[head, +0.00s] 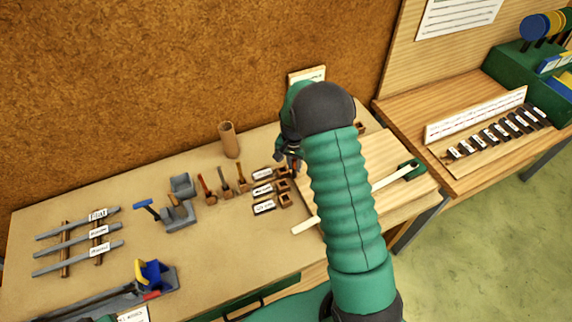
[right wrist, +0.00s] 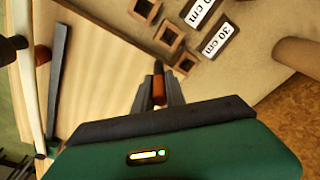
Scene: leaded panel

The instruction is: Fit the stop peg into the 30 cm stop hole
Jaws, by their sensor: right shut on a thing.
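My right gripper (head: 291,158) is over the back of the bench, its fingers partly hidden by my arm in the head view. In the right wrist view its fingers (right wrist: 160,92) are shut on the orange-brown stop peg (right wrist: 159,87), which has a dark end. A wooden square socket (right wrist: 185,63), the 30 cm stop hole, shows just beyond the fingertips beside the card reading 30 cm (right wrist: 219,38). The peg appears beside this hole; its height above it cannot be told. My left gripper is not in view.
Two similar sockets (right wrist: 170,37) (right wrist: 144,9) stand in a row with it. A brown cylinder (head: 229,140) stands near the cork wall. Small hand tools (head: 223,180) lie left of the cards. A pale board (head: 385,150) with a white strip lies right.

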